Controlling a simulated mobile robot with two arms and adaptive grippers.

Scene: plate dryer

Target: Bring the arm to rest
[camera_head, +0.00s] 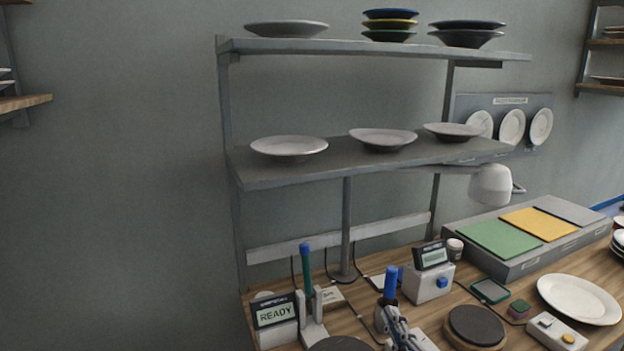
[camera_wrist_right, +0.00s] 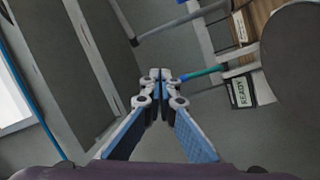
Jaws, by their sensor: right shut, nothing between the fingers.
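My right gripper (camera_head: 391,284) reaches up from the bottom edge of the head view, in front of the lower worktop. Its blue-padded fingers are together with nothing between them. In the right wrist view the closed fingertips (camera_wrist_right: 156,77) meet at the centre. My left gripper is not in the head view.
A green stick with a blue tip (camera_head: 305,268) stands in a holder beside a READY display (camera_head: 275,312). A grey shelf (camera_head: 270,170) with plates rises behind. A small display box (camera_head: 428,286), a white plate (camera_head: 578,300) and a round dark-topped stand (camera_head: 476,326) crowd the wooden worktop.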

